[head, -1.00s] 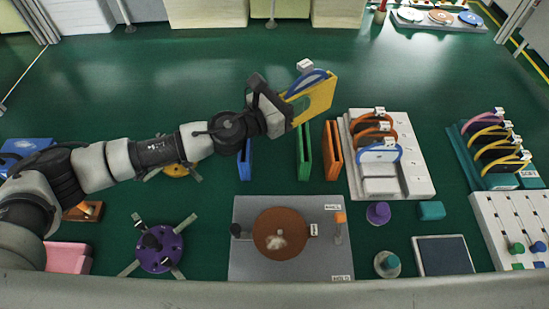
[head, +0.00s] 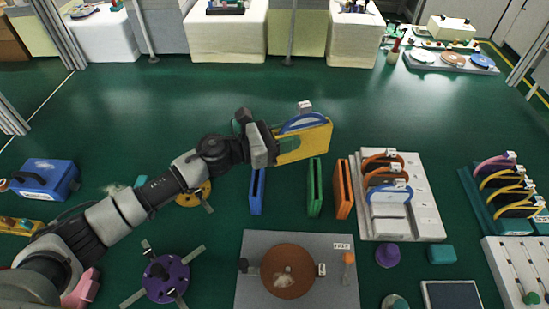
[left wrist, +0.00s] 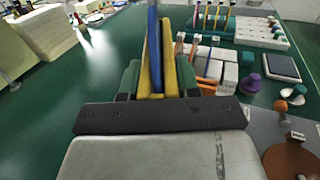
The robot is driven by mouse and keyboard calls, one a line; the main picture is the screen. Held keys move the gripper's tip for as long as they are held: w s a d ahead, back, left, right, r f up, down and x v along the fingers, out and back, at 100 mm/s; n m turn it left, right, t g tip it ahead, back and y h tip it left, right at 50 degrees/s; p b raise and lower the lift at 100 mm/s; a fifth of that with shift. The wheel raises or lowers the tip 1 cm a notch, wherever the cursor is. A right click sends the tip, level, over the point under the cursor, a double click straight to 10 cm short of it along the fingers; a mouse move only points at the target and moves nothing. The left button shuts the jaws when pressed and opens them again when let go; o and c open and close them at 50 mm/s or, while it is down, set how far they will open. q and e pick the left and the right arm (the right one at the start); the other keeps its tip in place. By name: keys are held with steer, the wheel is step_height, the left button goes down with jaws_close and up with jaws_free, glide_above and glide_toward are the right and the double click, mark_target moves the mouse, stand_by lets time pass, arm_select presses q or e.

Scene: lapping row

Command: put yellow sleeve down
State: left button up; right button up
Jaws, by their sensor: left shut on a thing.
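The yellow sleeve (head: 312,146) is held by my left gripper (head: 286,145), which is shut on its left end. A blue ring with a white tag (head: 303,122) sticks up out of the sleeve. In the left wrist view the yellow sleeve (left wrist: 171,75) stands between the green finger pads, with the blue ring (left wrist: 154,50) in it. In the head view the sleeve shows just beyond the standing green sleeve (head: 314,187). I cannot tell its exact height over the green table. My right gripper is not in view.
A blue sleeve (head: 257,190) and an orange sleeve (head: 342,189) stand beside the green one. A white rack (head: 425,205) with orange and blue rings stands to the right. A grey board (head: 250,290) with a brown disc lies in front. The green table beyond is clear.

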arm_select(q)
steer(key=a+f, duration=0.1)
steer(key=s+a, duration=0.1)
steer(key=a, duration=0.1)
steer(key=shift+s+f, duration=0.1)
steer(key=shift+f, duration=2.35)
steer(key=shift+f+b, duration=0.6)
steer(key=o, duration=0.9)
steer(key=shift+o, duration=0.2)
